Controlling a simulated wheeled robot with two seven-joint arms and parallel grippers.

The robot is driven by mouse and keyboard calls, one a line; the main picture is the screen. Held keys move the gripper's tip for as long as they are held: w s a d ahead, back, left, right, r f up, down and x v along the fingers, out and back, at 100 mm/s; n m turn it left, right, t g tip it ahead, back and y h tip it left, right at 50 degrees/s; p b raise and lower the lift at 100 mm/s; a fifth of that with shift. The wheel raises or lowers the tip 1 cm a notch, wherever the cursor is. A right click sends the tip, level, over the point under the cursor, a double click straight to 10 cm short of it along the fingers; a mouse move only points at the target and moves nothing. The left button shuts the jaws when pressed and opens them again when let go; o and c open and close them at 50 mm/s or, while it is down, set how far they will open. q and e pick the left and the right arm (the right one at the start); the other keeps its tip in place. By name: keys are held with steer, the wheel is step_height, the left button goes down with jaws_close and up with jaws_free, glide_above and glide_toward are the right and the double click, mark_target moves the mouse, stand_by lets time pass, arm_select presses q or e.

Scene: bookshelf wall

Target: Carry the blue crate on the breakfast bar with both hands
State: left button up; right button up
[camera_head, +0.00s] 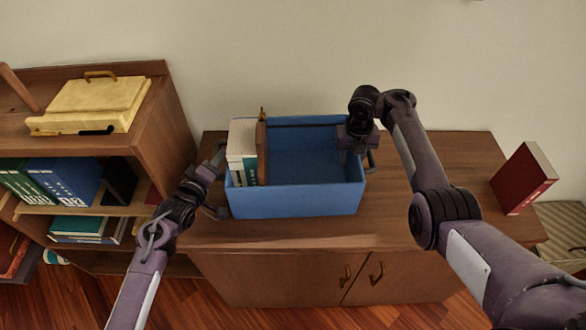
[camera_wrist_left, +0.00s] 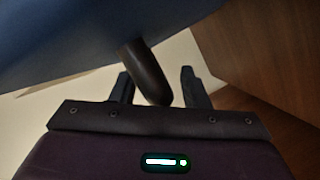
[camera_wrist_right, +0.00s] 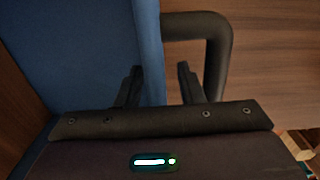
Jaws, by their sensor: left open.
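The blue crate (camera_head: 295,203) stands on the brown wooden cabinet top in the head view. White-and-green books (camera_head: 242,150) and a brown panel (camera_head: 262,150) stand inside its left end; the rest is empty. My left gripper (camera_head: 218,182) is at the crate's left side, open; in the left wrist view a dark handle (camera_wrist_left: 146,72) reaches down between its separated fingers (camera_wrist_left: 158,88). My right gripper (camera_head: 356,152) is over the crate's right edge. In the right wrist view its fingers (camera_wrist_right: 158,84) are apart beside the blue wall (camera_wrist_right: 148,45) and dark handle (camera_wrist_right: 216,60). Contact is unclear.
A dark red book (camera_head: 523,178) stands at the right of the cabinet top (camera_head: 440,160). A shelf unit (camera_head: 155,140) with a yellow box (camera_head: 90,103) and several books adjoins on the left. A plain wall is behind. Some bare top lies right of the crate.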

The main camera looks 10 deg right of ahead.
arm_select(q)
steer(key=c, duration=0.7)
arm_select(e)
steer(key=c, duration=0.7)
arm_select(q)
jaws_close()
arm_select(e)
jaws_close()
arm_select(q)
steer(key=shift+w+r, duration=0.2)
steer(key=shift+r, duration=0.15)
arm_select(e)
steer(key=shift+w+r, duration=0.25)
steer(key=shift+w, duration=0.05)
